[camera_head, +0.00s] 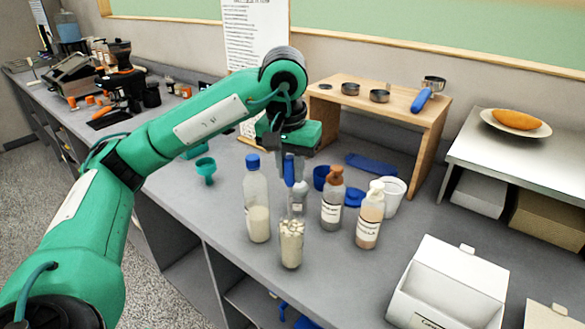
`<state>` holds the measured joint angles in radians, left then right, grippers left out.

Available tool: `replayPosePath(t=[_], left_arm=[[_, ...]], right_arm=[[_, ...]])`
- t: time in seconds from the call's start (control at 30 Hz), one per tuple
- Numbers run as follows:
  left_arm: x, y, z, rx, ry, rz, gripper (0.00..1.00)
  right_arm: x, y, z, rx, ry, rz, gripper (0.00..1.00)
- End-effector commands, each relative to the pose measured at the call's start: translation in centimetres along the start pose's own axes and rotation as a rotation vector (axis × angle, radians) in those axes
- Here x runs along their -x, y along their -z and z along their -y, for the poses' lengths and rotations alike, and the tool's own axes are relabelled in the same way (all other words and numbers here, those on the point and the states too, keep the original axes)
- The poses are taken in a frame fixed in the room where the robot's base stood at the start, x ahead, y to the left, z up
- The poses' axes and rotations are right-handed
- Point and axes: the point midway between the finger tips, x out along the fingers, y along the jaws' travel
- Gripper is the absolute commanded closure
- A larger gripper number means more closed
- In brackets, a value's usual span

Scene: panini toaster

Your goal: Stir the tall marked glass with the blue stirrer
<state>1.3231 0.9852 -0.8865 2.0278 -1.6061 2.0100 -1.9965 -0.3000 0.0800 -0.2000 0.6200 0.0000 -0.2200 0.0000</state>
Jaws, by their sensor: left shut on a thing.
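The tall glass (291,248) stands upright near the front edge of the grey counter, with pale, lumpy contents inside. The blue stirrer (289,172) is upright above and behind the glass's mouth. My left gripper (290,168) points down and is shut on the stirrer's blue handle. The stirrer's lower end is hard to make out, so I cannot tell whether it is inside the glass. Any marks on the glass are too small to read. My right gripper is out of view.
A blue-capped bottle (257,205) stands just left of the glass. A brown-topped bottle (332,203), a white-topped bottle (369,218) and a white cup (393,193) stand to the right. A wooden stand (428,130) is behind, and a white box (445,285) sits at front right.

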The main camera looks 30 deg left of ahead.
Motion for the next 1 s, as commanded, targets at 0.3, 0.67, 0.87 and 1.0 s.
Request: replayPosePath(t=[0.3,0.67,0.87,1.0], left_arm=[[0.02,-0.42,-0.06,-0.001,0.0,-0.001,1.0],[0.04,-0.51,-0.42,0.001,0.0,0.0,1.0],[0.02,-0.3,-0.65,0.0,0.0,0.0,1.0],[0.02,-0.23,-0.7,0.0,0.0,0.0,1.0]], right_arm=[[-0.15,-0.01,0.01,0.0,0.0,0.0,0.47],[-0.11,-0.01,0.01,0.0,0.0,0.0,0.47],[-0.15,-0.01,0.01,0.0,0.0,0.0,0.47],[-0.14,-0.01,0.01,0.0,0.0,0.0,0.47]])
